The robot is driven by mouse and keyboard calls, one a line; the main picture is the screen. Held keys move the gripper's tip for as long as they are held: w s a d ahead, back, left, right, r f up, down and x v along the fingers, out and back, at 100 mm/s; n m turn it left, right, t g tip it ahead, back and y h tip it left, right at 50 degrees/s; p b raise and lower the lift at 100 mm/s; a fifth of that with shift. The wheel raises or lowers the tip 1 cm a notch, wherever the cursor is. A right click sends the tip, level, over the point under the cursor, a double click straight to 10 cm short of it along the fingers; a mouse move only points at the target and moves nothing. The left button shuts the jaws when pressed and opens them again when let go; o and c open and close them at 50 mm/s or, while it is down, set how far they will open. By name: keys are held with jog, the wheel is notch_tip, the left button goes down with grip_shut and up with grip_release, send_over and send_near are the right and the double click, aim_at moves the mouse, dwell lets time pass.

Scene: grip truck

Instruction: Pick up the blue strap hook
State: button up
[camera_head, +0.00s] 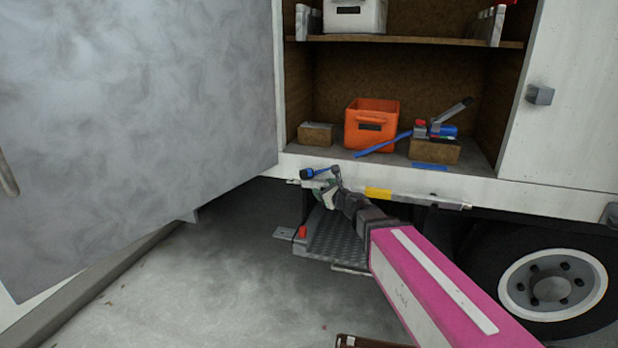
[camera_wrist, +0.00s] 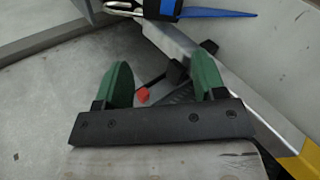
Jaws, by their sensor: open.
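In the wrist view, a blue strap (camera_wrist: 215,13) with a black-and-blue end piece and a shiny metal hook (camera_wrist: 122,7) crosses the top edge, partly cut off. In the head view, a small blue-and-black piece (camera_head: 319,172) shows at the truck's sill, right by my gripper (camera_head: 326,190); it looks like the same hook, but it is too small to be sure. My gripper's green fingers (camera_wrist: 164,82) are apart with nothing between them. In the wrist picture the hook lies above the fingertips, not touching them.
The compartment holds an orange crate (camera_head: 371,127), a brown block (camera_head: 316,134), and a blue-handled tool (camera_head: 437,130) on a box. Another blue strip (camera_head: 383,146) lies there. A grey door (camera_head: 140,110) stands open at left. A metal step (camera_head: 340,238) is below.

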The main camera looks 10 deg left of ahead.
aim_at(308, 172)
jog(key=w+a+m, duration=0.1)
jog(key=w+a+r+m+t, duration=0.1)
jog(key=w+a+m, duration=0.2)
jog(key=a, duration=0.1)
jog(key=shift+w+a+r, duration=0.1)
jog(key=shift+w+r, duration=0.2)
jog(key=shift+x, duration=2.65)
jog(key=shift+w+r, duration=0.1)
jog(key=shift+r, duration=0.1)
jog(key=c, duration=0.7)
jog(key=shift+r, duration=0.1)
